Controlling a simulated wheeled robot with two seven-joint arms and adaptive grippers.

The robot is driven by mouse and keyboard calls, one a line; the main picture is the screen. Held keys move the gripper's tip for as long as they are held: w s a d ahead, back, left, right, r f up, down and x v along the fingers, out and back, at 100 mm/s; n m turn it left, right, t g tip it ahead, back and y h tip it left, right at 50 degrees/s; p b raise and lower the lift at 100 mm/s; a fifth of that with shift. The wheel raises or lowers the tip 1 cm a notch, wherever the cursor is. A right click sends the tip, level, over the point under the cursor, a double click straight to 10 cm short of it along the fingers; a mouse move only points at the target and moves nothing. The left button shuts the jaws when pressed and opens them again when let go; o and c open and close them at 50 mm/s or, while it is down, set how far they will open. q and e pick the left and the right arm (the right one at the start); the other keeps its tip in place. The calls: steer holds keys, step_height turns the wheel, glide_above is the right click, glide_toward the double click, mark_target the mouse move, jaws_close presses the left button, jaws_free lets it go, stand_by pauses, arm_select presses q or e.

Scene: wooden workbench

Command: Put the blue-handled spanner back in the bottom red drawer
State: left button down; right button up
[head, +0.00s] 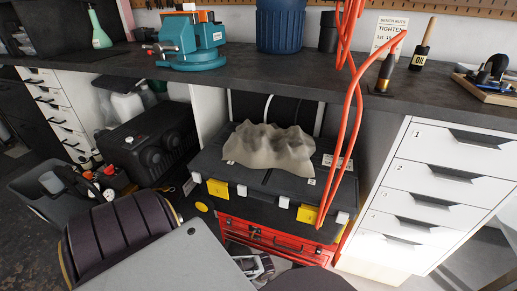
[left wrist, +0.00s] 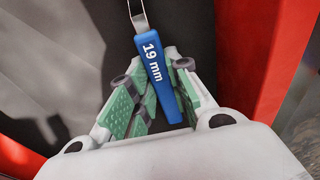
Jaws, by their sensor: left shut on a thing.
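The blue-handled spanner (left wrist: 156,75) shows in the left wrist view, its handle marked 19 mm and its metal shaft running out of the top of the picture. My left gripper (left wrist: 155,95) is shut on the blue handle. In the head view my left gripper (head: 258,266) is low in front of the red drawer unit (head: 280,240), and I cannot make out the spanner there. Red surfaces (left wrist: 283,50) flank a dark area behind the spanner. My arm hides the lower part of the drawer unit, so the bottom drawer cannot be seen clearly. My right gripper is not in view.
A black toolbox (head: 262,185) with yellow latches and a crumpled cloth (head: 270,148) sits on the red unit. An orange hose (head: 352,110) hangs down at its right. White drawers (head: 437,185) stand at the right, a grey crate (head: 45,190) at the left.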

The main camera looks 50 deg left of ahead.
arm_select(q)
steer(key=shift+f, duration=0.1)
steer(key=c, duration=1.3)
jaws_free()
steer(key=shift+w+d+r+p, duration=0.15)
steer(key=shift+r+p, duration=0.9)
steer(key=shift+r, duration=0.65)
steer(key=shift+s+d+r+p, duration=0.1)
steer(key=shift+r+p, duration=0.9)
steer(key=shift+r, duration=0.7)
steer(key=shift+w+d+r+p, duration=0.1)
steer(key=shift+r+p, duration=0.65)
steer(key=shift+r, duration=0.6)
steer(key=shift+w+d+r+p, duration=0.1)
steer(key=shift+r+p, duration=0.6)
steer(key=shift+r, duration=0.65)
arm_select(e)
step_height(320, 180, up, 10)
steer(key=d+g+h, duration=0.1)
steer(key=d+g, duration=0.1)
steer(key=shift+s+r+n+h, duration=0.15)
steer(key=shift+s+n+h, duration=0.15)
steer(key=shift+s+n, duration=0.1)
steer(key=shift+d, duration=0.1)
